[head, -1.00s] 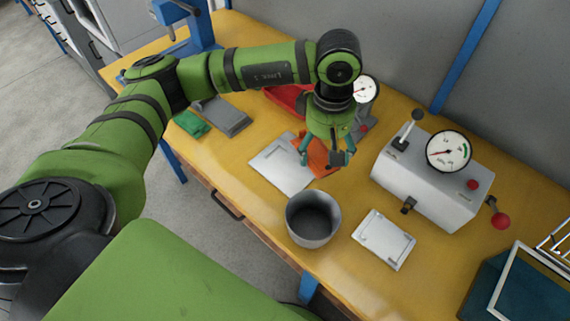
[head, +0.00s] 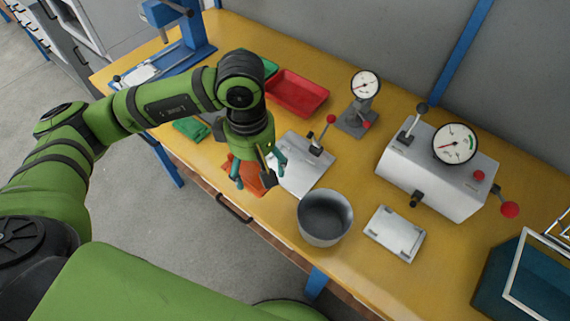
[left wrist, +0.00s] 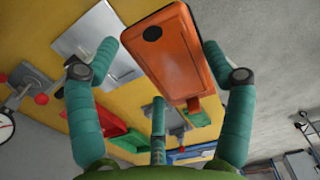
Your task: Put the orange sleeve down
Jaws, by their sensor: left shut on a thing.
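The orange sleeve (head: 249,181) is held in my left gripper (head: 257,171), above the front edge of the yellow bench and left of the light grey plate. In the left wrist view the sleeve (left wrist: 172,58) is a flat orange block with rounded corners and a dark round spot near one end. The teal fingers of my left gripper (left wrist: 160,65) stand on both sides of it, shut on it. Whether the sleeve touches the bench cannot be told. My right gripper is not in view.
The light grey plate with a red-knobbed lever (head: 300,172) is just right of the gripper. A grey pot (head: 325,232), a white tray (head: 394,234) and a gauge box (head: 435,185) stand farther right. A red tray (head: 297,93) and a green piece (head: 191,129) lie behind.

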